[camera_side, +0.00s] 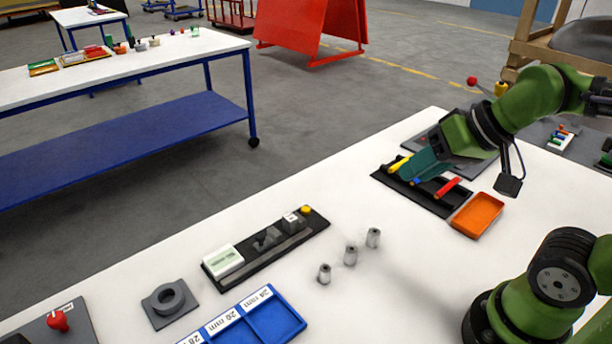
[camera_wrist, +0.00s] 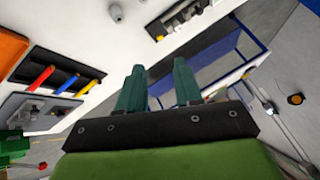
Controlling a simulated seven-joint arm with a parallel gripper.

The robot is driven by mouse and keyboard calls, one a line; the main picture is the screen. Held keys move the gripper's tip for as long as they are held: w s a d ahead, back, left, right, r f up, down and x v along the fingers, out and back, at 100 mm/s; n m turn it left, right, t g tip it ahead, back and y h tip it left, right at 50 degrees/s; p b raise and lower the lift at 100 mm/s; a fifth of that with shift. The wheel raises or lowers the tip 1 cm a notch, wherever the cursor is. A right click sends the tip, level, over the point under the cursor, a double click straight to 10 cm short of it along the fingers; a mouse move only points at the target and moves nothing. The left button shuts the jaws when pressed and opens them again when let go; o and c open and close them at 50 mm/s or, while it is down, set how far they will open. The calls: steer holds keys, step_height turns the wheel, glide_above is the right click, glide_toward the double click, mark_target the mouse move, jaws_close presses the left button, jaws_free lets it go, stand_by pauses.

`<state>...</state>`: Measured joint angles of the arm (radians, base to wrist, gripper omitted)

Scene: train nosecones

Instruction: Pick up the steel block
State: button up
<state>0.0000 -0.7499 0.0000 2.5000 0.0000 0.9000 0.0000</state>
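My gripper (camera_side: 413,171) is in the side view at the right, over or just beyond the black tool tray. In the wrist view its two teal fingers (camera_wrist: 158,68) stand apart with nothing between them, so it is open. A small light grey block with dark marks (camera_side: 291,221) sits on the black gauge strip (camera_side: 238,274), near its yellow button. It looks most like the steel block, but I cannot be sure. My gripper is well away from the block and cylinders.
The tool tray (camera_side: 450,208) holds coloured-handled tools; an orange tray (camera_side: 477,215) is beside it. A blue bin with labelled compartments (camera_side: 293,313) and a grey ring holder (camera_side: 170,303) lie at the front. White table is clear between cylinders and tool tray.

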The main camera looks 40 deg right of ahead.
stand_by(0.4)
steer(key=o, duration=0.5)
